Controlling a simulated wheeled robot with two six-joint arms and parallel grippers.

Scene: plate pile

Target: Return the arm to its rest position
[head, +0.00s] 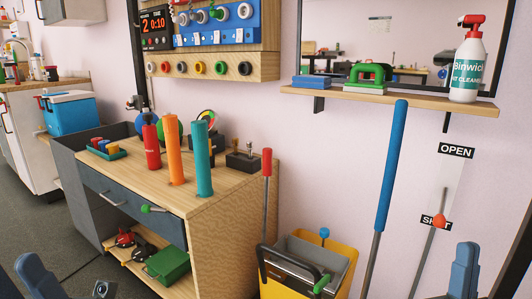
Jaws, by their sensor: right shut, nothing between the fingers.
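Parts of my right arm and gripper (464,272) show at the lower right edge, in front of the wall and to the right of the yellow bin. The right gripper is shut and holds nothing. It is cut off by the bottom of the picture and is apart from the furniture. Blue-grey parts of my left arm show at the lower left corner, above the floor. The left gripper's fingers cannot be made out there.
A wooden workbench (222,230) carries red, orange and teal cylinders. A yellow bin (345,258) stands beside it, near a blue-handled pole (391,165). A wall shelf (420,100) holds a spray bottle (467,65). Grey floor (25,210) is free at left.

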